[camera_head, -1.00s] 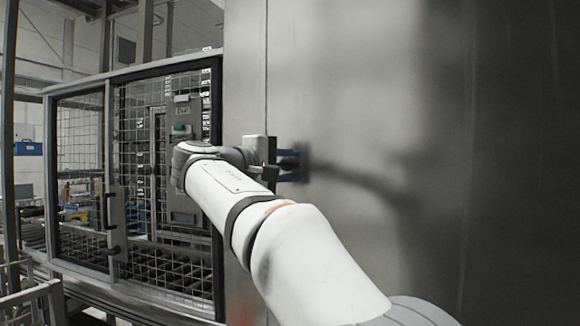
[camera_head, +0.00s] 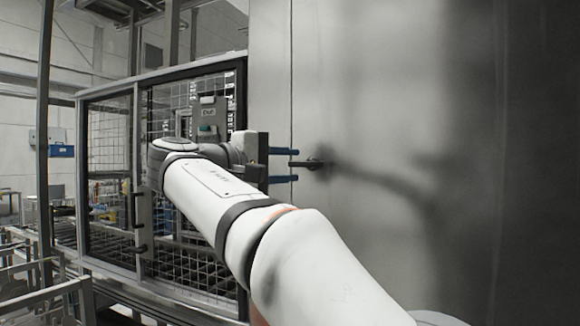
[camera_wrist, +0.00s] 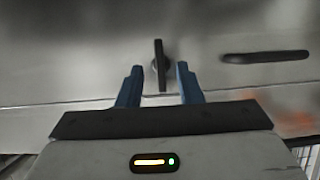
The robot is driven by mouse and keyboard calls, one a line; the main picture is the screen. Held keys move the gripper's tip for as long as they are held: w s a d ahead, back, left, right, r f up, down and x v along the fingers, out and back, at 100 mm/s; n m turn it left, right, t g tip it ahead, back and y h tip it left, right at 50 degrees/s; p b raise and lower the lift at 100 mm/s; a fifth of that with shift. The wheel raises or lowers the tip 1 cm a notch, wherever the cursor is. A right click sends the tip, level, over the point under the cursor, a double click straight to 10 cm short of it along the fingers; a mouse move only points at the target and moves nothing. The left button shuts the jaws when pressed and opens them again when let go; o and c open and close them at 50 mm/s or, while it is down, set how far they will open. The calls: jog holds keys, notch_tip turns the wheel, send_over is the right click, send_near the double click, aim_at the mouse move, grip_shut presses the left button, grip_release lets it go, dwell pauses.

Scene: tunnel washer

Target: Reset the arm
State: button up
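My gripper (camera_head: 295,165) is in front of a large grey metal panel (camera_head: 400,120). Its two blue fingers are apart, with nothing between them. A small black handle (camera_head: 318,163) on the panel lies just beyond the fingertips and does not touch them. In the wrist view, my gripper (camera_wrist: 159,72) is open, and the black handle (camera_wrist: 159,66) stands upright ahead of the gap. My white arm reaches in from the lower right.
A longer black handle (camera_wrist: 265,57) shows at the right in the wrist view. A mesh-panelled cage door (camera_head: 110,180) with its own handle stands to the left. Metal rails (camera_head: 45,290) are at the lower left.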

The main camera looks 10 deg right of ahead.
jog(key=s+d+f+g+y, duration=0.1)
jog(key=s+d+f+y, duration=0.15)
jog(key=f, duration=0.65)
jog(key=s+d+f+g+y, duration=0.2)
jog(key=d+f+y, duration=0.1)
jog(key=f, duration=0.5)
jog(key=s+d+f+g+y, duration=0.1)
jog(key=s+d+f+y, duration=0.15)
jog(key=f, duration=0.65)
jog(key=s+a+f+m+g+y+p, duration=0.1)
jog(key=s+f+m+y, duration=0.5)
jog(key=s+f, duration=1)
notch_tip(320, 180, down, 4)
jog(key=shift+a+f+g+y, duration=0.2)
jog(key=shift+a+g+y, duration=0.5)
jog(key=shift+a+g, duration=0.1)
jog(key=shift+s, duration=0.1)
